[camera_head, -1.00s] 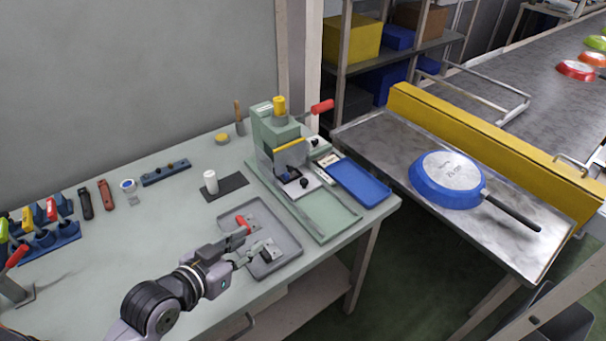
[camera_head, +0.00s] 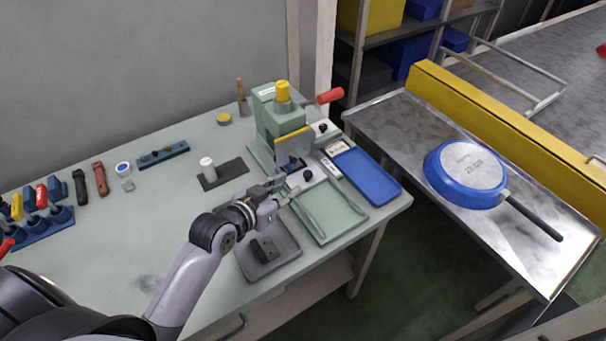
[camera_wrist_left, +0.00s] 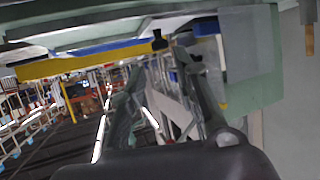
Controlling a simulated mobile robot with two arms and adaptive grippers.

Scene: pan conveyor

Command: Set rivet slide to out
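The green press (camera_head: 280,125) with a yellow cap and red lever stands at the back of the bench. A small slide plate with a black knob (camera_head: 307,175) sits at its base, over the green tray (camera_head: 335,218); I take this for the rivet slide. My left gripper (camera_head: 284,192) is just left of the knob, with its fingers apart and nothing seen between them. Contact with the knob cannot be told. In the left wrist view the fingers (camera_wrist_left: 170,95) show dark and apart, with a small black knob (camera_wrist_left: 159,40) beyond. My right gripper is not in view.
A grey tray (camera_head: 285,262) with a black block lies below the left gripper. A blue tray (camera_head: 368,180) is right of the press. A white cylinder (camera_head: 207,168) stands on a dark mat at left. A blue pan (camera_head: 455,175) lies on the metal table.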

